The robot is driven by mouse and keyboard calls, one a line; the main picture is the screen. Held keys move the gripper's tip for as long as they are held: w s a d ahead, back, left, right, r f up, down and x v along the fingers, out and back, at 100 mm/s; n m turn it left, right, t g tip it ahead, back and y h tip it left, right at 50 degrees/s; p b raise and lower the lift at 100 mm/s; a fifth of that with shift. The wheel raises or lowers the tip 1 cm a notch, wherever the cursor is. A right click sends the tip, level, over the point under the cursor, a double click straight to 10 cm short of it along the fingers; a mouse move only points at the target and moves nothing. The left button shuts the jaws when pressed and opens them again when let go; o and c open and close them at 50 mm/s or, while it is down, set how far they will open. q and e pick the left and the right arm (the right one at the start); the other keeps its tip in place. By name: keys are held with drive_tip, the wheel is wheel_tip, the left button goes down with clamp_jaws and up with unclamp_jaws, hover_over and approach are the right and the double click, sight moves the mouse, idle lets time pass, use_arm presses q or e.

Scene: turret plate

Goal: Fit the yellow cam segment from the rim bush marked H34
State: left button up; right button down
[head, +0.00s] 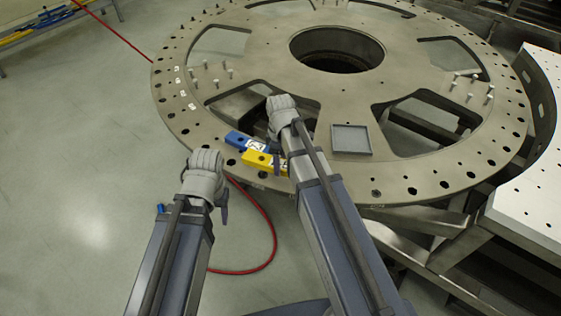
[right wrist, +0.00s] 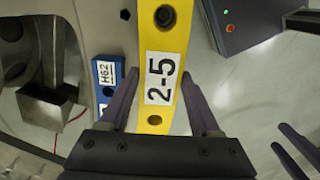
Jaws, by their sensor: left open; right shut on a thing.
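The yellow cam segment (head: 258,160) is a curved bar at the front rim of the turret plate (head: 335,185). My right gripper (head: 277,148) is shut on it; in the right wrist view the fingers (right wrist: 161,88) straddle the yellow bar (right wrist: 165,50), which carries a white label reading 2-5 and has dark holes. I cannot tell whether the bar touches the plate. A blue segment (head: 239,139) lies beside it, labelled H62 in the right wrist view (right wrist: 106,75). My left gripper (head: 222,208) is open and empty, left of the plate's front rim. No bush marked H34 is readable.
Bolts (head: 220,72) stand in groups on the plate, with small white labels along the left rim. A square grey tray (head: 351,140) sits on the plate. A red hose (head: 262,262) lies on the floor. A white perforated table (head: 535,185) stands at right.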

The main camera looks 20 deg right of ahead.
drive_tip(key=shift+f+b, duration=2.85)
drive_tip(key=shift+f, duration=0.15)
unclamp_jaws()
wheel_tip(320, 180, up, 8)
drive_tip(key=p, duration=0.8)
drive_tip(key=shift+f, duration=0.1)
